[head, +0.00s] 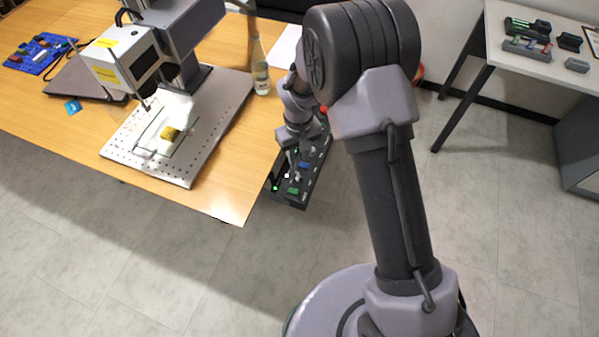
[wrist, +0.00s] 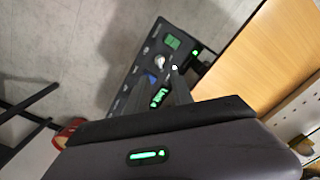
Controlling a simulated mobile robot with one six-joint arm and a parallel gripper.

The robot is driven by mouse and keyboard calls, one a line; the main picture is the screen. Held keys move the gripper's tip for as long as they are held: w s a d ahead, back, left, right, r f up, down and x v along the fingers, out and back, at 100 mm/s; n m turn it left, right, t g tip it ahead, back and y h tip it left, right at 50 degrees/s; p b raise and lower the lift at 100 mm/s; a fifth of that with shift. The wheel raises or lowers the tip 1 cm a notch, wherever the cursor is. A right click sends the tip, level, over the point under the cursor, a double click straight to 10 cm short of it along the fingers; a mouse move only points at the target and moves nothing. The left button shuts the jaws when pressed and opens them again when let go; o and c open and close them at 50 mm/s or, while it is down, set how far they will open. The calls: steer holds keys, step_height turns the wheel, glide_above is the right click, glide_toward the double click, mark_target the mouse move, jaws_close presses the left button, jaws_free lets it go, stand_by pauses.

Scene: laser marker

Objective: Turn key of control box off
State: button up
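The control box (head: 308,180) is a dark, long panel beside the table's right edge, with a green button, a blue one and green lights. My gripper (head: 292,158) is over the box, and my arm covers its far part. In the wrist view, the box (wrist: 143,72) lies beyond the dark gripper fingers (wrist: 175,76), which reach over its panel.
The wooden table (head: 228,200) holds the laser marker (head: 135,55) with its perforated plate (head: 205,135). A clear bottle (head: 261,78) stands near the box. A second table (head: 540,65) with small devices is at the right. The floor in front is clear.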

mark_target(299, 176)
step_height(299, 176, down, 9)
steer(key=b, duration=0.2)
steer(key=shift+r+b, duration=0.1)
steer(key=shift+b, duration=0.25)
jaws_close()
